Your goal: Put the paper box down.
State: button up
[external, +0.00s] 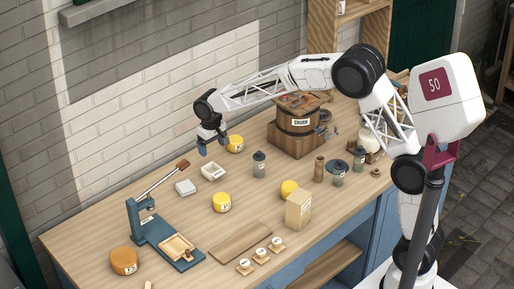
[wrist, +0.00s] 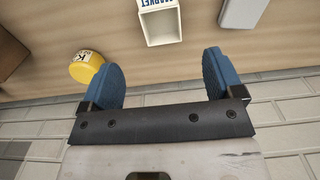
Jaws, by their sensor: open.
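A small white paper box (external: 214,171) stands on the wooden table near the wall. My gripper (external: 212,147) is at the wall side of the table, above and apart from this box. In the wrist view my gripper (wrist: 160,76) has its two blue fingers wide apart with nothing between them. A taller beige box (external: 298,210) stands upright near the table's front edge.
A grey block (external: 185,188) lies beside the white box. A dark jar (external: 259,164), another yellow tin (external: 222,202) and a teal press (external: 160,232) stand around. The brick wall is close behind.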

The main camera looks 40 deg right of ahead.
jog(key=s+d+r+t, duration=0.1)
jog(key=s+d+r, duration=0.6)
jog(key=s, duration=0.4)
jog(key=s+d+r, duration=0.6)
jog(key=s+r, duration=0.1)
jog(key=s, duration=0.4)
jog(key=s+d, duration=0.2)
jog(key=s, duration=0.8)
jog(key=s+d+t, duration=0.1)
jog(key=s+d, duration=0.2)
jog(key=s, duration=0.7)
jog(key=s+d+f, duration=0.1)
jog(key=s+d, duration=0.2)
jog(key=s, duration=0.7)
jog(key=shift+d+t, duration=0.25)
jog(key=shift+t, duration=0.05)
jog(key=shift+w+f, duration=0.1)
dwell(2.4)
